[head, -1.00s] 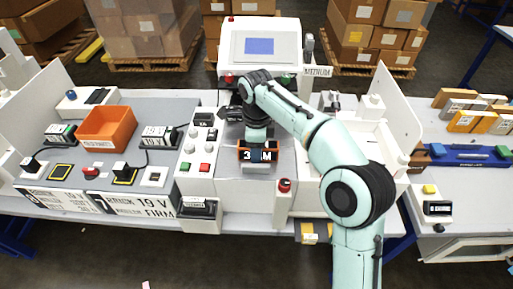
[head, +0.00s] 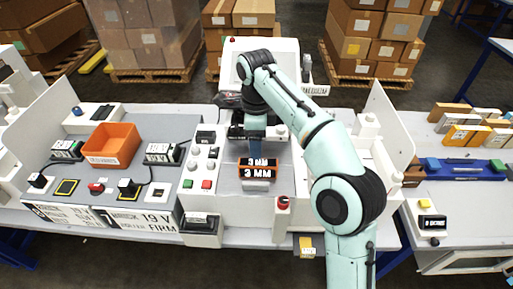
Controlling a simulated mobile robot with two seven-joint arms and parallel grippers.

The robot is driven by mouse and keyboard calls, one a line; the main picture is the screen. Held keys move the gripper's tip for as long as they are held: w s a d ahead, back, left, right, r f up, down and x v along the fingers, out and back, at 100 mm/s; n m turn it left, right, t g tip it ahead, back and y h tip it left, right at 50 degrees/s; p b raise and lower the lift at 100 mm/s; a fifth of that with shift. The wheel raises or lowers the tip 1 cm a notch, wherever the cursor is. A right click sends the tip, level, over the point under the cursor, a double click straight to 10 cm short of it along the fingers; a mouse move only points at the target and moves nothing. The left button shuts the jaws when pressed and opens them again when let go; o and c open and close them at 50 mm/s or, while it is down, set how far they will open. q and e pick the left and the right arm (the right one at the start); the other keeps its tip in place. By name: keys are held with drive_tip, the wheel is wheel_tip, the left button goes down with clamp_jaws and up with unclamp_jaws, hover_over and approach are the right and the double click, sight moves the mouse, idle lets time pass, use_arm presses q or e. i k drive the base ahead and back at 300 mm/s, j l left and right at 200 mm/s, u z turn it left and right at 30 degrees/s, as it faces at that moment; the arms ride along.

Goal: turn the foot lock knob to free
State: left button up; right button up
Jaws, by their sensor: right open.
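I cannot pick out the foot lock knob with certainty; no label for it is readable. My right gripper (head: 256,146) points down over the middle of the plotter's grey bed (head: 230,185), just behind a black block with orange edges (head: 258,172) marked "3 MM". Its fingers are small and partly merge with the arm, but they are open, and I see nothing held between them. A small grey piece (head: 256,186) sits at the block's front. A red-topped post (head: 282,204) stands at the bed's front right. My left gripper is out of view.
A panel of buttons and knobs (head: 207,184) runs left of the bed. An orange tray (head: 111,146) and several small devices lie farther left. A white upright panel (head: 390,125) stands at right. The right-hand table holds a blue rack (head: 465,167).

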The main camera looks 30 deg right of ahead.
sight(283, 201)
drive_tip(key=k, duration=1)
